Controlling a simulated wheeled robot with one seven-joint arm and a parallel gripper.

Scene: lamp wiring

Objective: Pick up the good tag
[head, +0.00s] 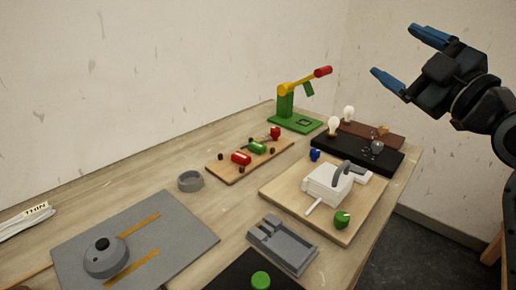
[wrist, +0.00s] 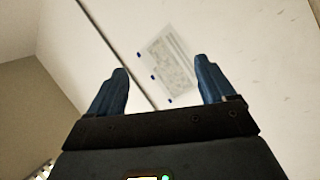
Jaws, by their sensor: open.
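I cannot make out for certain which thing is the good tag. A small green piece (head: 342,218) sits on the front part of a light wooden board, beside a white device (head: 328,185). A round green piece (head: 260,280) shows on a black surface at the bottom edge, partly cut off. My gripper (head: 409,60) is open and empty, raised at the upper right, well above the table. In the wrist view my gripper (wrist: 162,68) has its blue fingers spread, facing a pale wall with a printed sheet (wrist: 168,62). No tag shows there.
A grey tray (head: 282,245), a grey ring (head: 190,181) and a grey plate with a dark knob (head: 103,257) stand on the table. Behind are a board with red and green parts (head: 250,153), a green-based lever press (head: 286,104), and a black board with bulbs (head: 335,150).

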